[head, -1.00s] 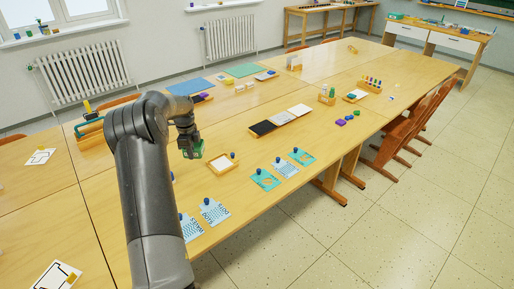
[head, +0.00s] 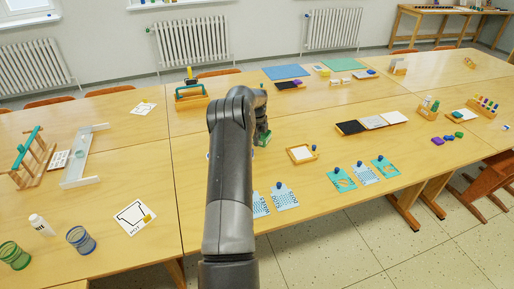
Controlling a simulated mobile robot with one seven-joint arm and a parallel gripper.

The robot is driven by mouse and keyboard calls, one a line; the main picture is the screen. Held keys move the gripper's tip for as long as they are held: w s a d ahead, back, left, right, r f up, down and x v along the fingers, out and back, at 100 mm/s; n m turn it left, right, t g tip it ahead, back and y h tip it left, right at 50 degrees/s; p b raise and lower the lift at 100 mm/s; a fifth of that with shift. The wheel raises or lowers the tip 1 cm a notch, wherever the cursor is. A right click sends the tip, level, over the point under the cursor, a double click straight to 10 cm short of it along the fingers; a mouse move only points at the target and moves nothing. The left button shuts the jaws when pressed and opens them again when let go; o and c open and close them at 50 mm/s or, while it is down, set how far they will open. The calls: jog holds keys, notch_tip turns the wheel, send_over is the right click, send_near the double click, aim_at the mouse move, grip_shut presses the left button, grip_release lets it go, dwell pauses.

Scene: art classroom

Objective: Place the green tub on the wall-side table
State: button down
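My gripper (head: 262,129) is in the middle of the head view, mostly hidden behind my dark arm. A small green thing, seemingly the green tub (head: 263,139), shows at its tip, and the gripper appears shut on it above the tabletop. The fingers are too small to make out. The joined wooden tables fill the view; their far row (head: 225,88) lies nearer the radiator wall. A narrow wooden table (head: 441,12) also stands by the wall at the back right. I cannot tell which one is the wall-side table.
A wooden tray (head: 301,154) and several clipboards lie right of my arm. A teal-handled tool holder (head: 191,97) stands on the far row. Green (head: 14,256) and blue (head: 81,240) mesh cups and a white bottle (head: 40,225) are at left. Bare wood shows left of my arm.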

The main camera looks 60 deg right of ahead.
jog(key=shift+w+f, duration=0.1)
jog(key=shift+f, duration=1.95)
jog(key=c, duration=2)
grip_release()
jog(key=shift+f, duration=0.1)
jog(key=shift+o, duration=0.2)
notch_tip(320, 180, up, 12)
jog(key=shift+r, duration=0.15)
